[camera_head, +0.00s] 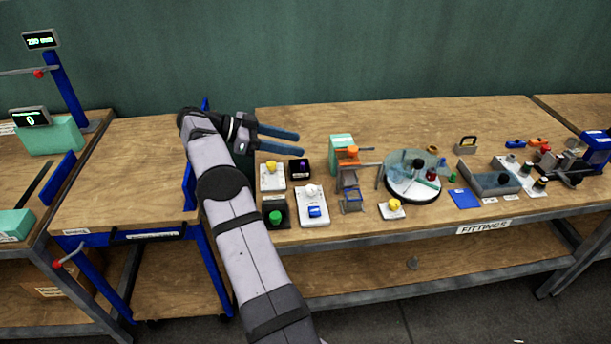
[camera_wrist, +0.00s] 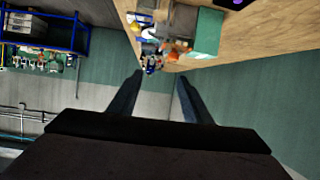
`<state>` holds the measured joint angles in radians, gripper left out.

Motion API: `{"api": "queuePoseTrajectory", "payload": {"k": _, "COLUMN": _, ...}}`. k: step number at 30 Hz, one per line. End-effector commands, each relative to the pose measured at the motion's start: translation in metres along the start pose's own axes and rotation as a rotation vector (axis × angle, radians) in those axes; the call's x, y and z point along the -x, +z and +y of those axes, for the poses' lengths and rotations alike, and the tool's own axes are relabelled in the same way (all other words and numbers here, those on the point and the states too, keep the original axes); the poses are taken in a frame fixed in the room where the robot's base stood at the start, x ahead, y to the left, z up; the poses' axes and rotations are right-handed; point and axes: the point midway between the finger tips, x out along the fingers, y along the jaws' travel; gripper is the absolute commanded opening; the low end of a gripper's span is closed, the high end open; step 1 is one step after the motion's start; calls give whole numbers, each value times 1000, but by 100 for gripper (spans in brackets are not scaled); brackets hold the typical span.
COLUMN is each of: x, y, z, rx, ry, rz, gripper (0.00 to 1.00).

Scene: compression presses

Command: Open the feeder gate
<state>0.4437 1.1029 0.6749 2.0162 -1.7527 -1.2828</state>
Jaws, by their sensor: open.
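A teal box (camera_head: 341,141) with an orange part (camera_head: 348,156) and a small frame stands on the fittings bench; it looks like the feeder, but I cannot tell which part is its gate. The teal box also shows in the wrist view (camera_wrist: 208,33), upper right of centre, with orange parts (camera_wrist: 172,56) beside it. My gripper (camera_head: 300,142) is open and empty, held to the left of the teal box and apart from it. Its two dark fingers (camera_wrist: 160,77) point toward the bench items in the wrist view. Nothing is between them.
Button and switch plates (camera_head: 312,219) stand left of the feeder. A round turntable (camera_head: 407,195) with small parts stands to its right, then a grey tray (camera_head: 484,186) and a blue press (camera_head: 592,152). The bench (camera_head: 430,113) is bare along its back.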

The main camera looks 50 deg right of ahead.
Motion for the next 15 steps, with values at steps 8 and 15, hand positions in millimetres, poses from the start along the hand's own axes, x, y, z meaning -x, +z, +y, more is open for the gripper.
{"api": "queuePoseTrajectory", "payload": {"k": 8, "x": 19, "y": -4, "z": 28, "rx": 312, "ry": -33, "rz": 157, "gripper": 44}}
{"api": "queuePoseTrajectory", "payload": {"k": 15, "x": -16, "y": 54, "z": 44, "rx": 448, "ry": -183, "rz": 225, "gripper": 44}}
